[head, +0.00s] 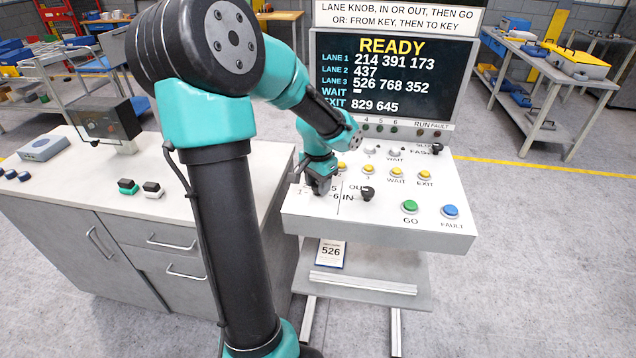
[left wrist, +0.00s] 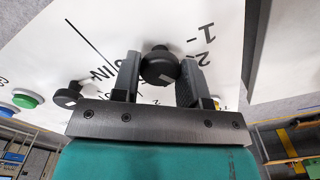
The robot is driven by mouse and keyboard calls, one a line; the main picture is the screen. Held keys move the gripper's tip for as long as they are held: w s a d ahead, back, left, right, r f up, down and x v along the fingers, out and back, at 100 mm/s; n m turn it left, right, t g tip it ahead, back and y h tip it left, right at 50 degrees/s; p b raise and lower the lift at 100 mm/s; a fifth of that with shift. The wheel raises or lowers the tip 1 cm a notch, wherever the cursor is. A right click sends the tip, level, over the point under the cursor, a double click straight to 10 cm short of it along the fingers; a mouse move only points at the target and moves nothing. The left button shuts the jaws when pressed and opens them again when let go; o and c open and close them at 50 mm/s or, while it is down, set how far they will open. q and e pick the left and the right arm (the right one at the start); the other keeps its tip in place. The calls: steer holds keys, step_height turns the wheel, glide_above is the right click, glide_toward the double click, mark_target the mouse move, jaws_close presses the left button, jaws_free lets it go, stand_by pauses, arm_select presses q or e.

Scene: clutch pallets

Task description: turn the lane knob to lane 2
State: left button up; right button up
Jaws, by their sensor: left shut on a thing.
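The lane knob (left wrist: 159,66) is a black round knob on the white sloped panel, with printed lane numbers 1 and 2 beside it in the left wrist view. My left gripper (head: 319,186) is shut on it, one finger on each side. In the head view the gripper hides the knob and part of its lane numbers. Which lane the knob points to I cannot tell. The screen (head: 385,78) reads READY, with 437 on lane 2. My right gripper is not in view.
A second black knob (head: 367,194) by OUT and IN stands close to the right of the gripper. Green GO (head: 411,206) and blue FAULT (head: 451,211) buttons are at the panel's lower right. Yellow buttons sit above. A card reading 526 (head: 331,252) hangs below the panel.

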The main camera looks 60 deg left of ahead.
arm_select(q)
steer(key=n, duration=0.4)
stand_by(0.4)
steer(key=o, duration=0.9)
steer(key=shift+r, duration=0.1)
step_height(320, 180, up, 17)
steer(key=shift+r, duration=0.1)
stand_by(0.4)
stand_by(0.3)
